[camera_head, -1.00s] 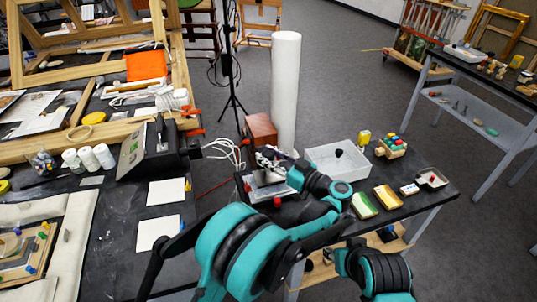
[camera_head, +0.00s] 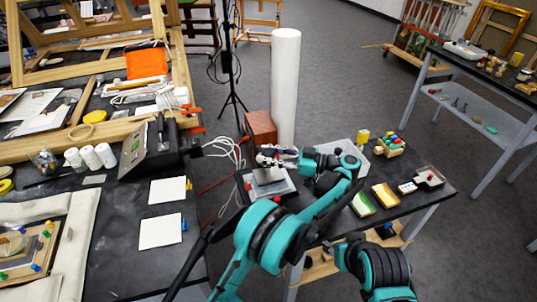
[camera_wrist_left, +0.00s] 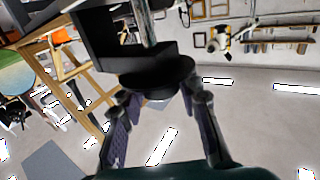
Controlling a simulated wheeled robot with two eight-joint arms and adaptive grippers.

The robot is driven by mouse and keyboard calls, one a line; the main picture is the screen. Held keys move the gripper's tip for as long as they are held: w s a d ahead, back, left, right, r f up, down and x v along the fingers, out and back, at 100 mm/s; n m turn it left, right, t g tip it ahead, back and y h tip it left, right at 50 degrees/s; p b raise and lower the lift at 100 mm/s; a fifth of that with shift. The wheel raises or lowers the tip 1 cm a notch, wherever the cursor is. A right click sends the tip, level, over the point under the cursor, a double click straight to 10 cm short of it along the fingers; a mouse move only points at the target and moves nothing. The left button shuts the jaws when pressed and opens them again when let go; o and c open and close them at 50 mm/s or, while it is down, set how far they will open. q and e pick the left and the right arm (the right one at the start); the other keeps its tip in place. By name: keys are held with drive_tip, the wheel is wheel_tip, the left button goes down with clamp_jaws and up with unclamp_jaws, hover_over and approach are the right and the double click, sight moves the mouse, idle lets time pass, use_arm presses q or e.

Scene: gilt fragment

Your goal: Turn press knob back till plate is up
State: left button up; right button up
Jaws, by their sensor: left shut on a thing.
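The small press (camera_head: 270,186), with a pale grey plate and base, stands near the left end of the black side table. Its top is mostly covered by my left gripper (camera_head: 271,154). In the left wrist view the dark round press knob (camera_wrist_left: 157,80) sits between the two fingers of my left gripper (camera_wrist_left: 160,93), which is shut on it. A dark block and post of the press show above the knob there. I cannot tell how high the plate stands. My right gripper is not in view.
A white tray (camera_head: 353,153) is partly behind my left arm. A red-brown box (camera_head: 261,127) and a tall white cylinder (camera_head: 285,85) stand behind the press.

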sight(268, 152)
use_arm(q)
drive_tip(key=o, duration=1.2)
drive_tip(key=shift+a, duration=0.1)
wheel_tip(268, 152, up, 10)
drive_tip(key=shift+c, duration=0.4)
